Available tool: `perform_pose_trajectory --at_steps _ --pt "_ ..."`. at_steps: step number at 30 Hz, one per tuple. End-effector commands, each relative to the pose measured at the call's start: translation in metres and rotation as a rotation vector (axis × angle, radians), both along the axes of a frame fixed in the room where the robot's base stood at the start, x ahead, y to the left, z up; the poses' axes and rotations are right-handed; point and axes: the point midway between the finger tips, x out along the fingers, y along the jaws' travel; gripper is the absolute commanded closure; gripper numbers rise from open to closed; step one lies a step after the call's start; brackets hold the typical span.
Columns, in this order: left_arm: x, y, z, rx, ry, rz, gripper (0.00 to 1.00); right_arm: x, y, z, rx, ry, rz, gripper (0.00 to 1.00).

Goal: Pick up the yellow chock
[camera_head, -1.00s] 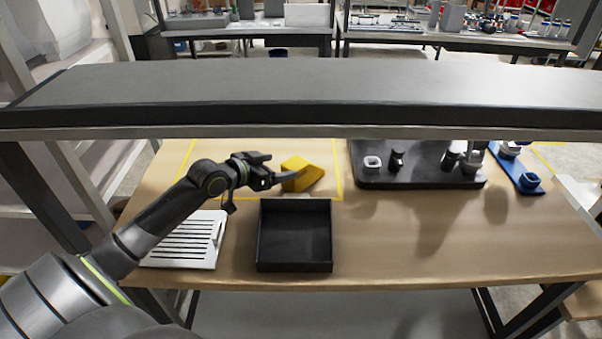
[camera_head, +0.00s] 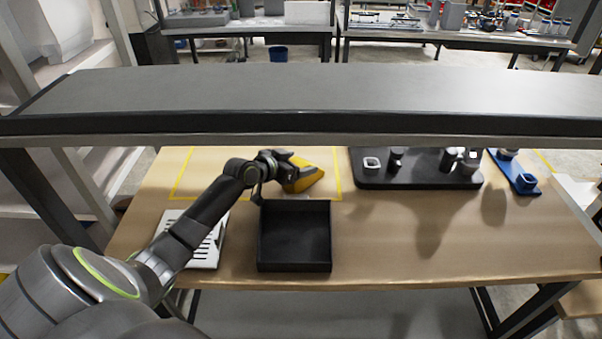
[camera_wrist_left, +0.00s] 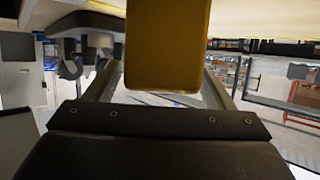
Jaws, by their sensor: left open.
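The yellow chock (camera_head: 307,177) is a wedge-shaped block on the table, inside a yellow outlined area. My left gripper (camera_head: 289,173) is open at the chock's left side and covers part of it in the head view. In the left wrist view the chock (camera_wrist_left: 167,45) fills the top middle, between my two spread fingers. I cannot tell whether either finger touches it. My right gripper is not in view.
A black open tray (camera_head: 295,268) stands just in front of the chock, and a white slotted plate (camera_head: 207,250) lies partly behind my left arm. A dark tray (camera_head: 420,180) with several small parts and a blue holder (camera_head: 526,183) are at right. A grey shelf (camera_head: 320,95) spans above the table.

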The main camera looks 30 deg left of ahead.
Motion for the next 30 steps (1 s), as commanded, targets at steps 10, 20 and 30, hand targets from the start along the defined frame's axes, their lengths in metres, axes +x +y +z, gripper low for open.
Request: perform_pose_trajectory --at_steps 10,20,30 --pt "0.000 0.000 0.000 -0.001 0.000 0.000 0.50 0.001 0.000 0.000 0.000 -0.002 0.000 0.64" --pt "-0.001 0.000 0.000 -0.001 0.000 0.000 0.93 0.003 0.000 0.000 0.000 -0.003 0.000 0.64" --pt "0.000 0.000 0.011 0.002 -0.006 -0.001 1.00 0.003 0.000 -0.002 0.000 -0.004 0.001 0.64"
